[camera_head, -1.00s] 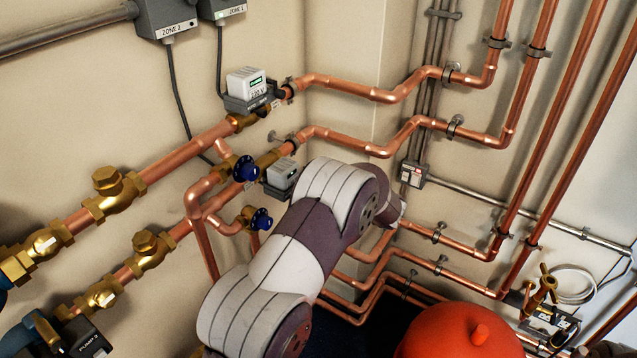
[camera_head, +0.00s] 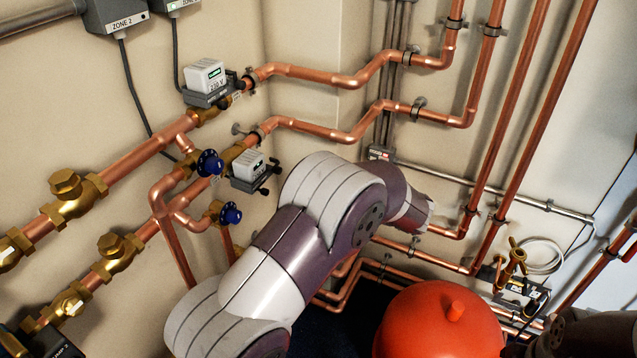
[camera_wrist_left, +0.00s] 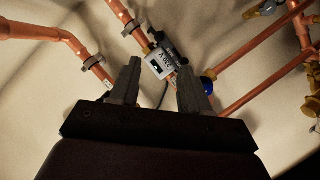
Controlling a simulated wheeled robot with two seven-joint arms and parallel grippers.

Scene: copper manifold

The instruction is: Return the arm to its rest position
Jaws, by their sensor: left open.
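My left arm comes in from the bottom of the head view and reaches up and right in front of the pipes. Its gripper is hidden in that view. In the left wrist view my left gripper (camera_wrist_left: 160,85) is open, its two fingers apart with nothing between them. Beyond the fingertips is a white actuator box (camera_wrist_left: 160,64) on a copper pipe, with a blue valve handle (camera_wrist_left: 207,86) near the right finger. The fingers appear apart from both. A dark arm part at the lower right of the head view may be my right arm; its gripper is not visible.
Copper pipes (camera_head: 330,130) run along the walls. Two white actuators (camera_head: 206,76) and blue valve handles (camera_head: 209,163) are left of my arm. A red vessel (camera_head: 440,325) stands right of it. Brass fittings (camera_head: 75,195) are at the left, and a brass valve (camera_head: 512,262) at the right.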

